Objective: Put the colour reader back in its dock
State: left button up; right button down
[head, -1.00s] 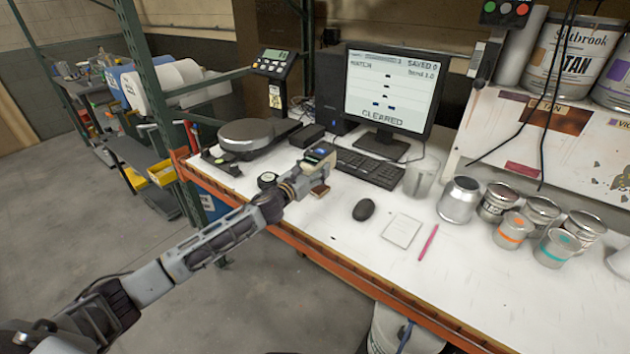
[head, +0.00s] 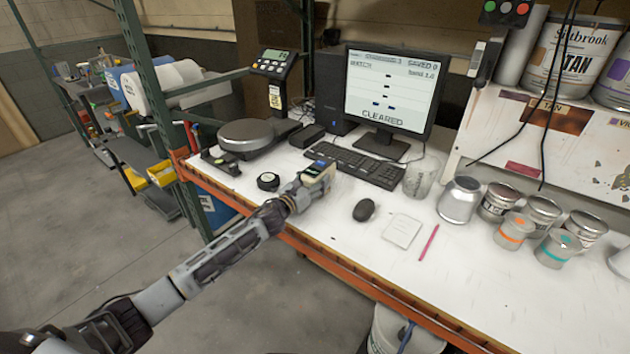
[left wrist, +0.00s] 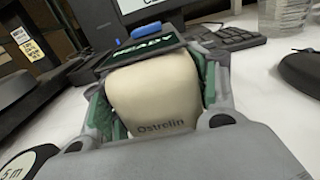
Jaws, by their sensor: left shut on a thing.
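My left gripper (head: 314,182) is shut on the colour reader (head: 320,170), a cream block with a dark screen and a blue button. In the left wrist view the colour reader (left wrist: 155,95) sits between both green-padded fingers, with "Ostrelin" on its cream body and a lit screen beyond. It is over the white bench, in front of the keyboard; I cannot tell whether it touches the bench. I cannot make out the dock for certain; a low black box (head: 307,136) stands left of the keyboard. My right gripper is not in view.
A keyboard (head: 352,168), monitor (head: 388,90) and clear beaker (head: 418,178) stand behind. A mouse (head: 364,210) is to the right, a round tape measure (head: 268,181) to the left. A scale (head: 246,136) stands farther left. Several cans are at the right.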

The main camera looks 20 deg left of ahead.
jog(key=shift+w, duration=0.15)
pick_arm(q)
jog(key=o, duration=1.4)
jog(key=shift+f, duration=0.15)
jog(key=shift+c, duration=0.2)
jog(key=o, duration=0.4)
jog(key=shift+c, duration=0.2)
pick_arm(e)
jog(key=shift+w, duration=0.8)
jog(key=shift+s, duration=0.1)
